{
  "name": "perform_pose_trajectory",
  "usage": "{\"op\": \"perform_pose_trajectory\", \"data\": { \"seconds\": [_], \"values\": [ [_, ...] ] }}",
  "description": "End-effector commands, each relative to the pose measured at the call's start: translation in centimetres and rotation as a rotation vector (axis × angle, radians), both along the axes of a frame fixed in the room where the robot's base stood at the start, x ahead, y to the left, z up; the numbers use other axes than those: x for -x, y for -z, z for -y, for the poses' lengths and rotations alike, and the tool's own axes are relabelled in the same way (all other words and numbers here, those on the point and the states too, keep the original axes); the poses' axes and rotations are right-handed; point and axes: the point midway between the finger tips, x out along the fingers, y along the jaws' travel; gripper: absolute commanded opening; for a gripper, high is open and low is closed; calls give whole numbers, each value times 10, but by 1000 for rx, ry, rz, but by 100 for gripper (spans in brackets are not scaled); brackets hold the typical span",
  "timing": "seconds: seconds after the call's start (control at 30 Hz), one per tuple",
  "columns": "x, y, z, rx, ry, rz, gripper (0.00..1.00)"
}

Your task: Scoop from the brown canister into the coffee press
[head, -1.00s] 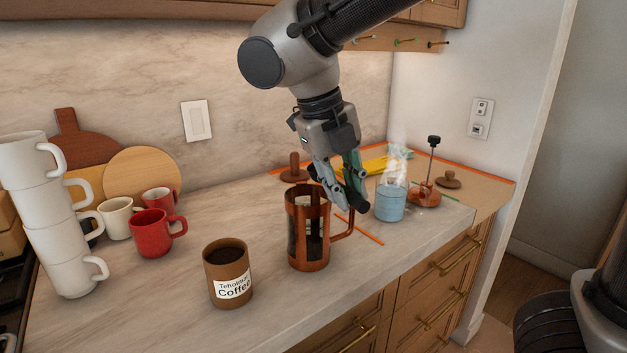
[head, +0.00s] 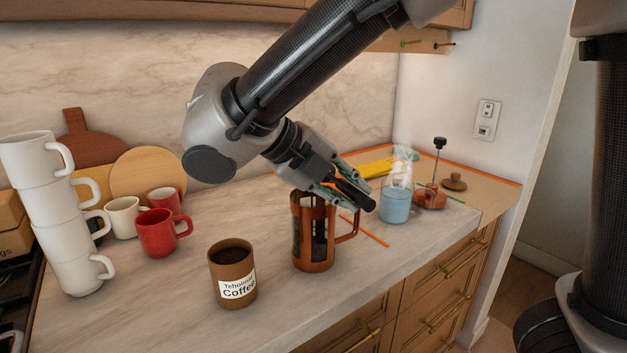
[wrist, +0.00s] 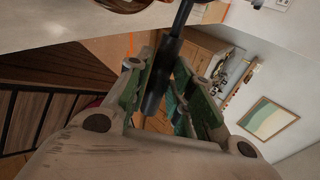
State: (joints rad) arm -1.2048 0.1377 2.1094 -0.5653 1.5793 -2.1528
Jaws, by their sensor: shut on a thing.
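The brown canister (head: 232,288), labelled as coffee, stands open at the front of the counter with dark grounds inside. The coffee press (head: 318,266), a copper-coloured frame with a handle on its right, stands right of it. Its interior looks dark, and its rim is partly hidden by my gripper. My gripper (head: 348,190) is above the press, tilted and pointing to the lower right. It is shut on the black handle of the scoop (head: 355,195); the handle also shows between the fingers in the wrist view (wrist: 161,75). I cannot make out the scoop's bowl.
A stack of white mugs (head: 68,220) stands at left, with red mugs (head: 158,233) and a cream mug (head: 122,217) nearby. The front counter beside the canister is clear.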

Motion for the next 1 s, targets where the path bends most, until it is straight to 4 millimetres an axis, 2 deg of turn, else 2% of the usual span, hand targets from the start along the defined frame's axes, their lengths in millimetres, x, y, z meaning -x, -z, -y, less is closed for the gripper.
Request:
{"op": "perform_pose_trajectory", "data": {
  "seconds": [1.0],
  "values": [
    [0, 1, -1, 92, 0, 41, 0]
  ]
}}
